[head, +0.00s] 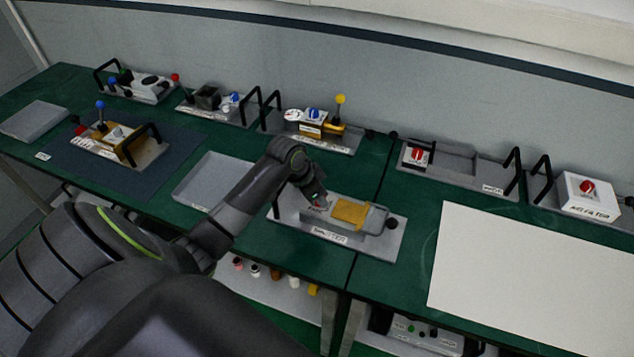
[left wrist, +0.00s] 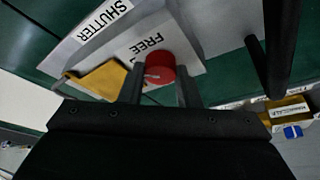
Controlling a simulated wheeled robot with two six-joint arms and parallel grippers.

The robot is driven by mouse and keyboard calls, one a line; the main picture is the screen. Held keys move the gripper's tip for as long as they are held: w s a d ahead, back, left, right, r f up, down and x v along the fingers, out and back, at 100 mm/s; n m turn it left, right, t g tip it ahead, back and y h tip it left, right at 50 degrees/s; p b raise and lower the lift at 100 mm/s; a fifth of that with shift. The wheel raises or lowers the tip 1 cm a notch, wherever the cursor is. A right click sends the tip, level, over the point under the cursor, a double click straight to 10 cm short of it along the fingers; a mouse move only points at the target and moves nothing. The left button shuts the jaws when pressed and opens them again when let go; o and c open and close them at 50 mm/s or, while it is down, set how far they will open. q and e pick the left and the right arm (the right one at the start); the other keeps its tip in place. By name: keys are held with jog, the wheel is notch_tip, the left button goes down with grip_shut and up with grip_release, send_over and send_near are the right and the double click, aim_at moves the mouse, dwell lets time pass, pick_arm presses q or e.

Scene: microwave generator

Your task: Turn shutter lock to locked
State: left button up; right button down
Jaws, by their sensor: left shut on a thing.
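The shutter unit (head: 384,247) is a grey plate with a "SHUTTER" label, standing on the green bench in the middle of the head view. A yellow flap (head: 351,212) lies on it. In the left wrist view the shutter lock is a red round knob (left wrist: 158,66) with a light mark on its face, beside a "FREE" label (left wrist: 146,43). My left gripper (head: 318,198) is at the left end of the shutter unit. In the left wrist view its two fingers (left wrist: 160,88) are on either side of the red knob, shut on it. My right gripper is not in view.
A black handle (left wrist: 279,45) rises close to the left gripper. Behind stands a unit with a yellow-knobbed lever (head: 340,100). A unit with a red knob (head: 417,155) is at the right rear. A blank white sheet (head: 530,270) lies at the right. An empty grey tray (head: 212,180) is at the left.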

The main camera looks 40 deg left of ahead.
pick_arm(q)
jog(key=shift+d+r+n+y+p, duration=0.15)
jog(key=shift+r+n+y+p, duration=0.15)
jog(key=shift+n+p, duration=0.6)
jog(key=shift+f+n+y+p, duration=0.1)
jog(key=shift+n+y+p, duration=0.4)
jog(key=shift+n, duration=0.4)
jog(key=shift+f+n, duration=0.1)
jog(key=shift+n, duration=0.7)
jog(key=shift+d+n+y, duration=0.1)
jog(key=shift+n+y, duration=0.5)
jog(key=shift+n, duration=0.5)
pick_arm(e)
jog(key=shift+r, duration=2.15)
pick_arm(q)
jog(key=o, duration=1)
jog(key=shift+f, duration=0.1)
